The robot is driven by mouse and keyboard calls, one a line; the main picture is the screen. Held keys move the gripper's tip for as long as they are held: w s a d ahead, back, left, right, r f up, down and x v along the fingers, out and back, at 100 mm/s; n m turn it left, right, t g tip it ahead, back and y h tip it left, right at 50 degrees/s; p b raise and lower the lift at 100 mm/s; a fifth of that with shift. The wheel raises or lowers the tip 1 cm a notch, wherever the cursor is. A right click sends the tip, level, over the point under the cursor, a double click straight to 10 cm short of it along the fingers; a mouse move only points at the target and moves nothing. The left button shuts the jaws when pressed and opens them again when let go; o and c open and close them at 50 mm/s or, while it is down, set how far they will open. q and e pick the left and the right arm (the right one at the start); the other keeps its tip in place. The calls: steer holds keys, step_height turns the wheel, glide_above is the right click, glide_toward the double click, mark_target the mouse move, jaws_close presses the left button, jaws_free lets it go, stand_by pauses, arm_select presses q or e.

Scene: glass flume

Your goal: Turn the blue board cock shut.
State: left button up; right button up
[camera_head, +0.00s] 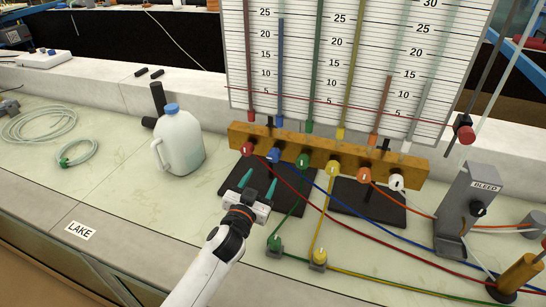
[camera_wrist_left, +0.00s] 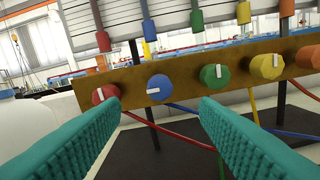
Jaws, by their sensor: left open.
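The blue board cock (camera_head: 274,156) is a round knob on the yellow-brown manifold bar (camera_head: 330,158), between the red cock (camera_head: 247,149) and the green cock (camera_head: 303,162). In the left wrist view the blue cock (camera_wrist_left: 159,88) faces me near the middle, its white mark lying about level and pointing left. My left gripper (camera_head: 258,184) is open and empty, with teal fingers. It is in front of the bar, apart from the blue cock. In the wrist view its fingertips (camera_wrist_left: 160,103) spread to either side of the blue cock.
The yellow cock (camera_head: 332,169), orange cock (camera_head: 364,175) and white cock (camera_head: 396,181) continue along the bar. Coloured tubes cross the bench to the right. A white jug (camera_head: 179,141) stands left of the board. A grey BLEED stand (camera_head: 466,210) is at the right.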

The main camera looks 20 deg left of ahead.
mark_target(273, 158)
arm_select(q)
steer(key=w, duration=1)
steer(key=shift+w+d, duration=0.2)
steer(key=shift+w, duration=0.2)
steer(key=shift+c, duration=0.5)
steer(key=c, duration=0.9)
